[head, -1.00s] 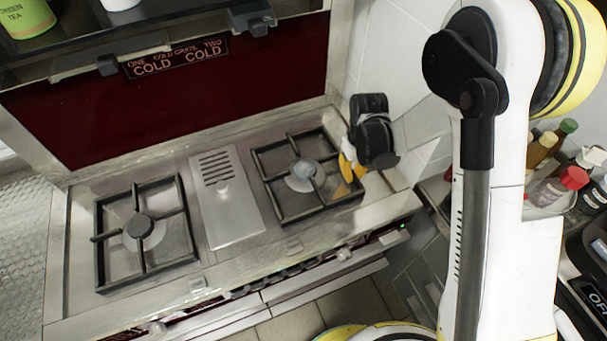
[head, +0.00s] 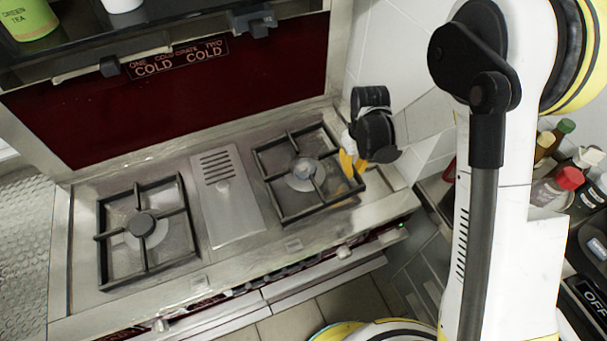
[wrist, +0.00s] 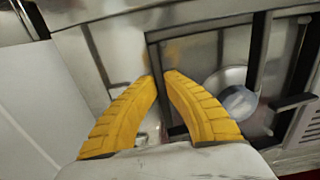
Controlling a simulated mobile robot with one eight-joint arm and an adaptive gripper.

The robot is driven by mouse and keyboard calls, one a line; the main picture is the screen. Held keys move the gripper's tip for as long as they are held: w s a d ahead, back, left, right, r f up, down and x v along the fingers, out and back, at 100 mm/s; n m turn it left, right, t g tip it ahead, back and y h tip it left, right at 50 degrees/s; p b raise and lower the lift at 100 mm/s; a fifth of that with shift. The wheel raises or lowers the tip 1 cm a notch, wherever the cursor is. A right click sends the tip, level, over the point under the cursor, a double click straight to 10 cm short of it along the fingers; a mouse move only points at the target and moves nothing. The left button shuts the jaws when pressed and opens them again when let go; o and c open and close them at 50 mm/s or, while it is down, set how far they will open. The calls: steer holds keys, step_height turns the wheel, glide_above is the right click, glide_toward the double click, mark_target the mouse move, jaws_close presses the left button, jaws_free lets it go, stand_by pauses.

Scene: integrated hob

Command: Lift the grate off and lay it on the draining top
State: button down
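Two black grates sit on the steel hob: the left grate (head: 101,235) and the right grate (head: 265,180), each over a burner. My gripper (head: 353,164) is at the right side bar of the right grate, pointing down. In the wrist view its yellow fingers (wrist: 161,77) come close together with the bar of the right grate (wrist: 258,42) between their tips, and they look shut on it. The grate still looks seated flat. The ribbed metal draining top (head: 22,245) is at the far left, partly out of view.
A raised slotted steel cover (head: 232,208) lies between the grates. A dark red back panel (head: 150,105) carries a sign (head: 175,57) reading COLD twice. A shelf with a green tin (head: 28,18) overhangs it. A tiled wall is close right of my gripper; bottles (head: 565,180) stand further right.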

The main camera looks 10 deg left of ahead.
steer(key=shift+r+p, duration=1.15)
steer(key=shift+r, duration=0.95)
